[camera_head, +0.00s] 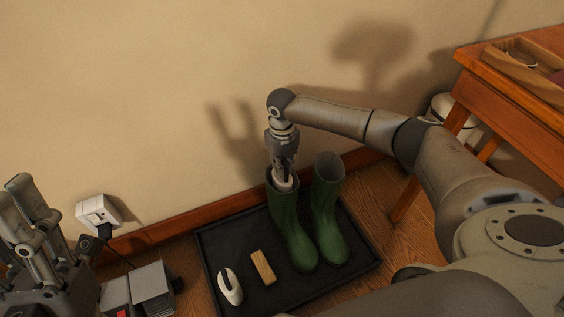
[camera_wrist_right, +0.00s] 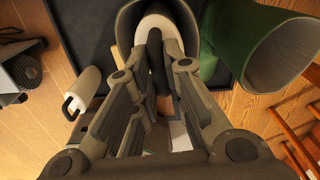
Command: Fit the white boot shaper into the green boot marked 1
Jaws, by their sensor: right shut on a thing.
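Two green boots stand side by side on a dark tray (camera_head: 210,252). The left boot (camera_head: 290,232) has my right gripper (camera_head: 284,176) right above its opening, pointing down. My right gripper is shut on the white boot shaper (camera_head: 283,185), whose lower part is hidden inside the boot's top. In the right wrist view the shaper (camera_wrist_right: 158,24) shows pale beyond the fingers, within the boot's rim. The other green boot (camera_head: 326,215) stands empty to the right. No number is legible on either boot. My left gripper (camera_head: 32,212) is at the left edge; its jaw gap is unclear.
A second white shaper-like piece (camera_head: 230,286) and a wooden block (camera_head: 263,267) lie on the tray. A white wall box (camera_head: 98,213) and grey boxes (camera_head: 152,286) are at left. A wooden table (camera_head: 510,95) stands at right. The wall is close behind the boots.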

